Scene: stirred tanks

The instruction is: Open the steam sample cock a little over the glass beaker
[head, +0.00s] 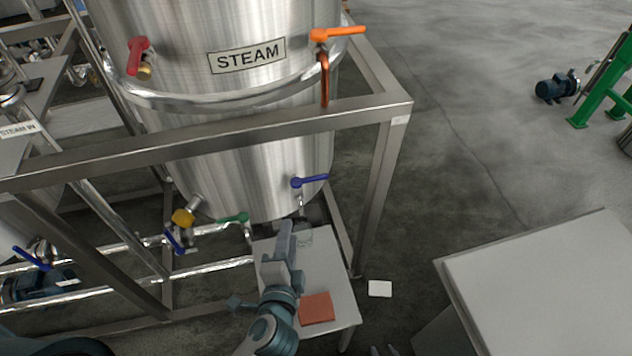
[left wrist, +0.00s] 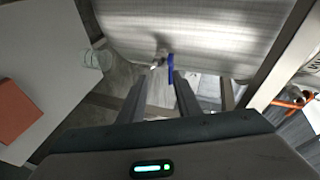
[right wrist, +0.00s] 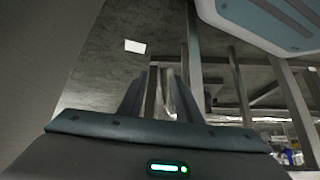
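The steel tank marked STEAM (head: 247,56) carries a small cock with a blue lever (head: 312,181) low on its front. The lever points right in the head view, above a short spout. The glass beaker (head: 305,236) stands below on a small table, partly hidden by my left gripper (head: 287,228); it also shows in the left wrist view (left wrist: 98,59). The left gripper is open and empty. The blue lever (left wrist: 171,68) shows beyond its fingertips, apparently not touched. My right gripper (right wrist: 158,75) is open and empty, pointing toward the floor.
A frame rail (head: 220,136) crosses in front of the tank, with a post on the right. Red (head: 138,52), orange (head: 335,33) and green (head: 232,218) levers are nearby. A red-brown pad (head: 316,308) lies on the small table. A pale cabinet (head: 545,285) stands right.

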